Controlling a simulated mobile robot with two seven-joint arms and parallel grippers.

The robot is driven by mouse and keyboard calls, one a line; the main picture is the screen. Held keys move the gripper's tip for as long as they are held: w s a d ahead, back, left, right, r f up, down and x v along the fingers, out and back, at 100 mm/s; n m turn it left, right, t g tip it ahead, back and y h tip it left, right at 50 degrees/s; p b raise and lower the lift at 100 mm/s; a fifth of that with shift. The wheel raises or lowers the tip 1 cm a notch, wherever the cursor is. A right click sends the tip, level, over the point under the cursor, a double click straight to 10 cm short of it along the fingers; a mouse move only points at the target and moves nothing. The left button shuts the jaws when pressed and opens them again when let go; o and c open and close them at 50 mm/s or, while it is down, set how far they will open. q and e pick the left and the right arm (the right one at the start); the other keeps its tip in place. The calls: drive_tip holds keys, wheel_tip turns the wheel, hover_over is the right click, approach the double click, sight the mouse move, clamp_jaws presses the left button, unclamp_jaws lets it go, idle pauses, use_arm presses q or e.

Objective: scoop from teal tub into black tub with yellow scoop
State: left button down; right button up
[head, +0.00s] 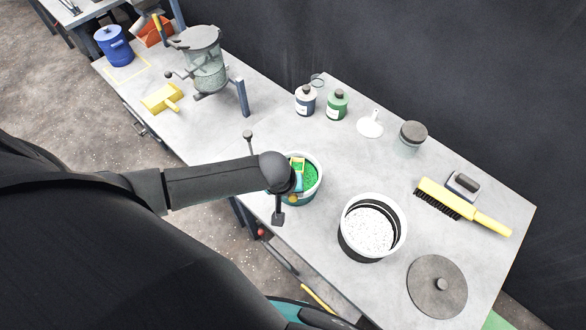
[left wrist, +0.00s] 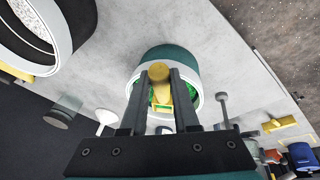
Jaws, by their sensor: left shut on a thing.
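The teal tub (head: 318,190) holds green granules and stands near the table's front edge, partly hidden by my left arm. My left gripper (head: 294,184) is over its near left rim. In the left wrist view its fingers (left wrist: 160,84) are shut on the yellow scoop (left wrist: 160,92), whose handle end faces the camera. My right gripper is not in view.
A round grey lid (head: 425,285) lies right of the black tub. A yellow brush (head: 480,218), a jar (head: 411,137), a white funnel-like piece (head: 369,124) and two bottles (head: 337,105) stand behind. A yellow dustpan (head: 160,98) and a clear-bodied machine (head: 207,72) are farther left.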

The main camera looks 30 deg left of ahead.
use_arm(q)
drive_tip(key=r+p, duration=0.2)
drive_tip(key=s+r+p, duration=0.1)
drive_tip(key=shift+d+t, duration=0.3)
drive_tip(key=shift+s+r, duration=0.2)
drive_tip(key=shift+s+d+r+t+y, duration=0.1)
drive_tip(key=shift+s+r+t+y, duration=0.1)
drive_tip(key=shift+r, duration=0.2)
drive_tip(key=shift+s+d+r+t+y, duration=0.1)
drive_tip(key=shift+r+t, duration=0.1)
drive_tip(key=shift+r, duration=0.15)
